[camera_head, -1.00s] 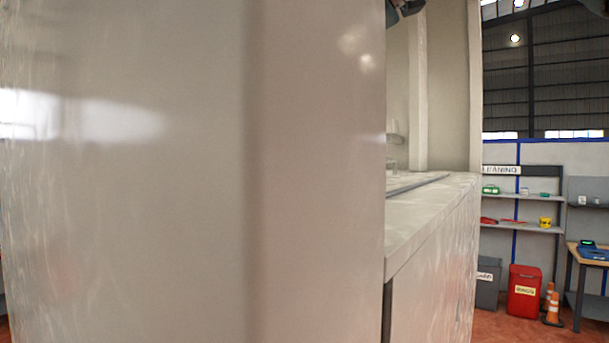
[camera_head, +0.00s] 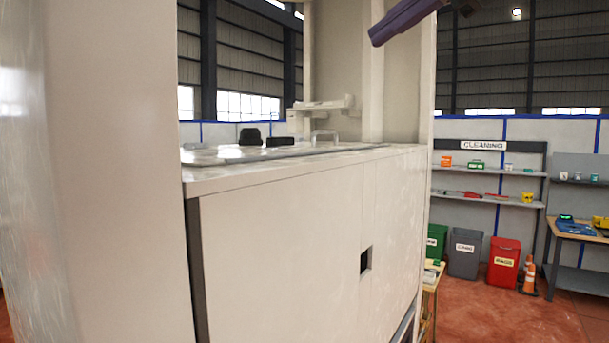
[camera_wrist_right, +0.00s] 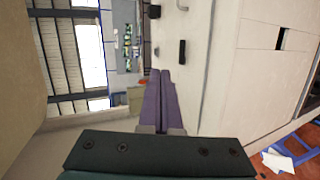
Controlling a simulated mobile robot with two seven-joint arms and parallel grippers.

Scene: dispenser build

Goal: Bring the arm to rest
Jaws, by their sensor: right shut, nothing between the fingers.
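My right gripper (camera_head: 373,38) shows at the top of the head view, its purple fingers pointing down and left. In the right wrist view the two purple fingers (camera_wrist_right: 160,74) lie side by side, shut, with nothing held between them. In the head view the gripper hangs above the pale cabinet (camera_head: 290,255) and in front of its upright back part, apart from the worktop as far as I can see. My left gripper is not in view.
A large pale panel (camera_head: 110,180) fills the left of the head view. Dark blocks (camera_head: 250,136) stand on the worktop. At the right are a cleaning shelf (camera_head: 490,170), grey bin (camera_head: 465,253), red bin (camera_head: 503,262), orange cone (camera_head: 530,277) and table (camera_head: 575,229). Red floor lies open in front.

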